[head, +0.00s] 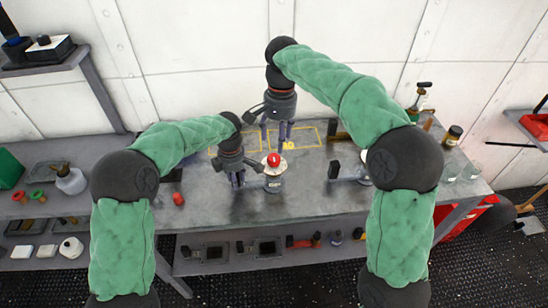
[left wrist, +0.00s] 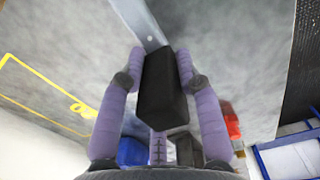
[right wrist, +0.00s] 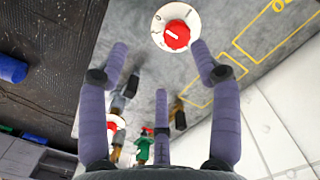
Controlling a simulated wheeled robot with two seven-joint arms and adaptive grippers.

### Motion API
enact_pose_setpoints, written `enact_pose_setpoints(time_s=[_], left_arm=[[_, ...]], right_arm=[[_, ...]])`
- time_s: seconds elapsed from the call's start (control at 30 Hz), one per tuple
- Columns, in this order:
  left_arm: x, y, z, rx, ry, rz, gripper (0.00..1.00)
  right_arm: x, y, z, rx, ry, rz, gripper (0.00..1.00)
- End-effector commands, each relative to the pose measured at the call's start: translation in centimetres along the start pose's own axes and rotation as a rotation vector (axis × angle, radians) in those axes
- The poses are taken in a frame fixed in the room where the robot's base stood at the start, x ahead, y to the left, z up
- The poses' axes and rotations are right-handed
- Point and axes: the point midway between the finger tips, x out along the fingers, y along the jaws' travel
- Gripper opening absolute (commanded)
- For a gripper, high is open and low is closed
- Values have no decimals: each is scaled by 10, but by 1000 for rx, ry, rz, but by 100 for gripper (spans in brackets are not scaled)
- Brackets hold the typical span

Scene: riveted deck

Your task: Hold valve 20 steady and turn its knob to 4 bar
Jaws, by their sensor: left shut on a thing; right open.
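A valve (head: 274,181) with a red knob (head: 273,160) stands upright on the grey bench, just in front of the yellow marking "20" (right wrist: 282,6). In the right wrist view its white dial (right wrist: 157,36) and red knob (right wrist: 176,37) with a white pointer line show; the scale is too small to read. My left gripper (head: 237,184) is shut on a black grip (left wrist: 163,95) at the end of a grey metal bar (left wrist: 138,22), just left of the valve. My right gripper (head: 277,138) is open and empty, pointing down behind the knob and apart from it.
Another black grip (head: 335,170) with a bar lies to the right, partly behind my right arm. A red object (head: 178,199) lies left on the bench.

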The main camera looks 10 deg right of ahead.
Motion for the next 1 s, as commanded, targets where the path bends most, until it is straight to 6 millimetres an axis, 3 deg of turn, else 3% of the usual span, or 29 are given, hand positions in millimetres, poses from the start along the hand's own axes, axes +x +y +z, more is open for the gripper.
enact_pose_setpoints(time_s=[0.2,0.37,0.8,1.0], left_arm=[[2,0,0,0,1,-1,0],[2,0,0,0,1,-1,0],[2,0,-1,0,1,0,0],[2,0,0,0,1,0,0]], right_arm=[[-8,-15,-13,34,74,14,64],[0,-17,-16,41,83,17,64],[74,-15,-21,39,81,18,64],[99,-14,-24,41,82,15,64]])
